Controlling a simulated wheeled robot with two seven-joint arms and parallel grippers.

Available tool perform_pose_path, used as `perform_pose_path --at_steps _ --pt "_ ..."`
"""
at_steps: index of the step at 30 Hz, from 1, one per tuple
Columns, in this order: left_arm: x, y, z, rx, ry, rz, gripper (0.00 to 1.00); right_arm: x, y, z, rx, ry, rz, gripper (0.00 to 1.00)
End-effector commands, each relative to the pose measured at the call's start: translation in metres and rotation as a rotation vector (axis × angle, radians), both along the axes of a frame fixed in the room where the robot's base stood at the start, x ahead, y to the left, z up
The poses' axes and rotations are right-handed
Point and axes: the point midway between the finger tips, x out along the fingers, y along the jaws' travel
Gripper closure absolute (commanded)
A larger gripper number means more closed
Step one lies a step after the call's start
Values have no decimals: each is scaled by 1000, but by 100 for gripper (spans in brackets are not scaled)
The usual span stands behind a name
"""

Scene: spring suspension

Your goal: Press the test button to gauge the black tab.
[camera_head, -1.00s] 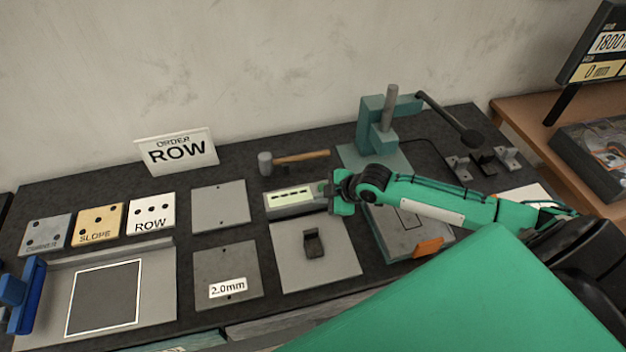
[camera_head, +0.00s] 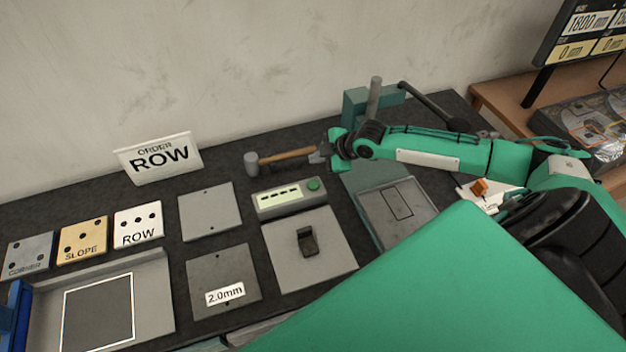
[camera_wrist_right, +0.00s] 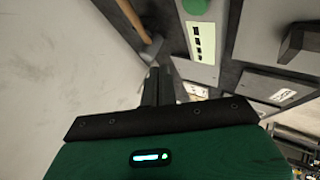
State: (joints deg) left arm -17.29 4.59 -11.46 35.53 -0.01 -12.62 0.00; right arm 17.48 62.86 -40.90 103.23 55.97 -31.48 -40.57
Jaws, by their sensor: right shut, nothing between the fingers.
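The tester box (camera_head: 290,203) has a pale display with dark marks and a round green test button (camera_head: 313,184) at its right end. The button also shows at the top edge of the right wrist view (camera_wrist_right: 195,6). The black tab (camera_head: 307,242) stands on a grey plate (camera_head: 335,262) in front of the tester. It also shows at the right of the wrist view (camera_wrist_right: 300,42). My right gripper (camera_head: 320,157) is shut and empty, behind the button near the hammer handle, apart from the tester. My left gripper is out of view.
A hammer (camera_head: 285,158) lies behind the tester. A teal press (camera_head: 372,105) stands behind my right arm. Grey plates (camera_head: 207,212), an ORDER ROW sign (camera_head: 160,157) and a tray (camera_head: 155,300) are to the left. A display screen (camera_head: 590,35) stands at upper right.

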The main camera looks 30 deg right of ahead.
Motion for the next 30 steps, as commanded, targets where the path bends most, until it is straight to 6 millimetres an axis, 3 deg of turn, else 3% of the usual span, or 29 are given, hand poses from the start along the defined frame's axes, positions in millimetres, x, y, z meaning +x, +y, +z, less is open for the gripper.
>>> perform_pose_path --at_steps 13,18,30 --pt "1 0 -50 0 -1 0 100 0 0 -59 1 0 -1 100" --pt "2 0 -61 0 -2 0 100 0 0 -77 0 0 0 100" --pt "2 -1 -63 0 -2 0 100 0 0 -83 0 0 0 100"
